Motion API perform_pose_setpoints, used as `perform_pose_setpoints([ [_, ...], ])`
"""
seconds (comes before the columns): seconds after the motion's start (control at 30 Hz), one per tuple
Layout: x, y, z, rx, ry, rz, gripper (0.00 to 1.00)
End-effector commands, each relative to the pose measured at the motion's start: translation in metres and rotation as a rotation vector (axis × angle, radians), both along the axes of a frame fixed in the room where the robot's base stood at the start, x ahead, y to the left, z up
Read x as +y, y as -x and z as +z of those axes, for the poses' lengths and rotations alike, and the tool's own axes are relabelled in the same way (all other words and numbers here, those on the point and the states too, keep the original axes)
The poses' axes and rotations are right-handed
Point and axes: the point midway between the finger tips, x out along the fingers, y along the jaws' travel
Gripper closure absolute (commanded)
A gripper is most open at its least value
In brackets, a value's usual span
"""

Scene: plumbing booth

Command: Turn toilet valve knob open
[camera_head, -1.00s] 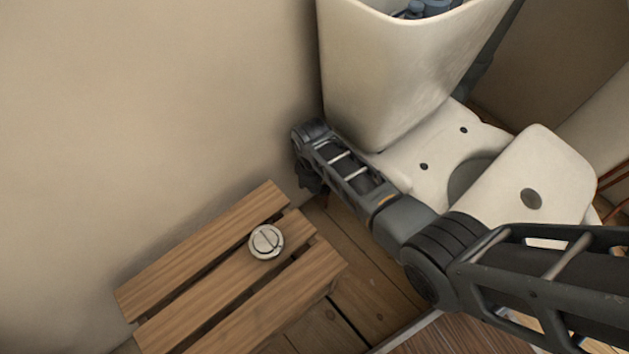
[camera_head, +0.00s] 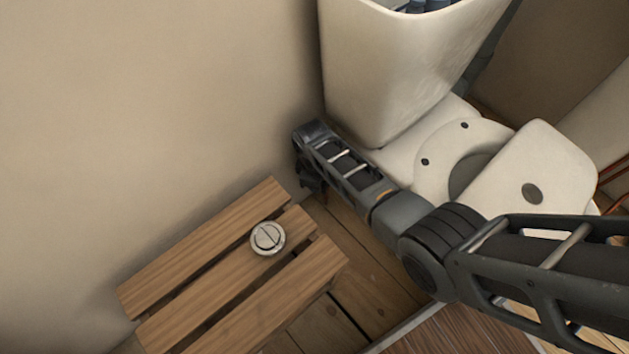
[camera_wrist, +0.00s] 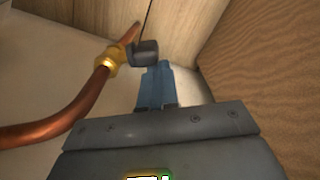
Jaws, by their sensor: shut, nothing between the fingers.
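In the wrist view, a small dark grey block (camera_wrist: 144,53), which looks like the valve knob, sits beside a brass fitting (camera_wrist: 111,59) on a curved copper pipe (camera_wrist: 62,122). My gripper (camera_wrist: 153,72) is shut, with its blue-grey fingers together right at the block's lower edge. The fingers overlap the block in this view; I cannot tell whether they touch it. Nothing is held between them. In the head view, my arm reaches down between the white toilet (camera_head: 405,70) and the wall, and the knob is hidden there.
A slatted wooden stool (camera_head: 205,265) with a round metal flush button (camera_head: 267,238) stands left of my arm. The beige wall (camera_head: 150,110) is close to my wrist. A brown textured surface (camera_wrist: 262,60) rises at the right of the wrist view.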

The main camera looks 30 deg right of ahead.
Motion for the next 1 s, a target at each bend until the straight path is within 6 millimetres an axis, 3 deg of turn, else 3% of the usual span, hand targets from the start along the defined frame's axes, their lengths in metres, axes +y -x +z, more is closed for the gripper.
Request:
perform_pose_setpoints([
  [1.0, 0.002, -0.002, -0.019, 0.0, 0.0, 0.0, 1.0],
])
